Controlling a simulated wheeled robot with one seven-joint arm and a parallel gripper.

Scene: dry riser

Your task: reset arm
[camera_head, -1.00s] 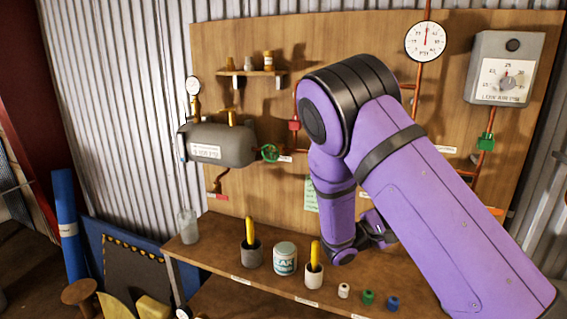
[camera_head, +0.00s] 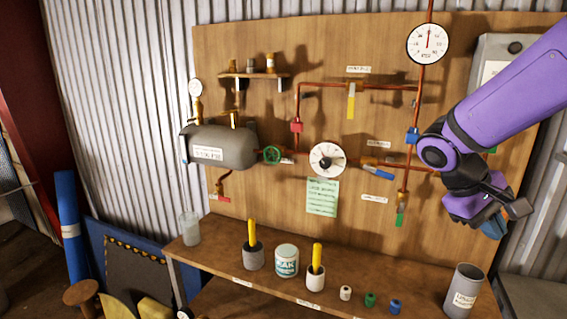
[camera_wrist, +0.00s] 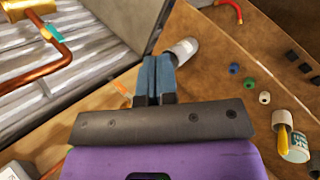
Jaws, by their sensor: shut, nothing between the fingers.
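My purple arm reaches in from the right in the head view. My gripper (camera_head: 500,222) hangs in front of the right side of the wooden board, above the shelf's right end. In the wrist view my gripper (camera_wrist: 156,80) has its two blue-grey fingers together with nothing between them. A grey labelled cup (camera_head: 464,290) stands on the shelf below the gripper; it also shows just past the fingertips in the wrist view (camera_wrist: 184,50). The arm hides part of the grey box (camera_head: 492,52) at the upper right.
The wooden board (camera_head: 335,50) carries copper pipes, a tank (camera_head: 222,146), a gauge (camera_head: 428,43), a round dial (camera_head: 327,159) and several valves. The shelf (camera_head: 222,262) holds a glass, two pots with yellow sticks, a white tub (camera_head: 286,260) and small caps. The space before the board's middle is clear.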

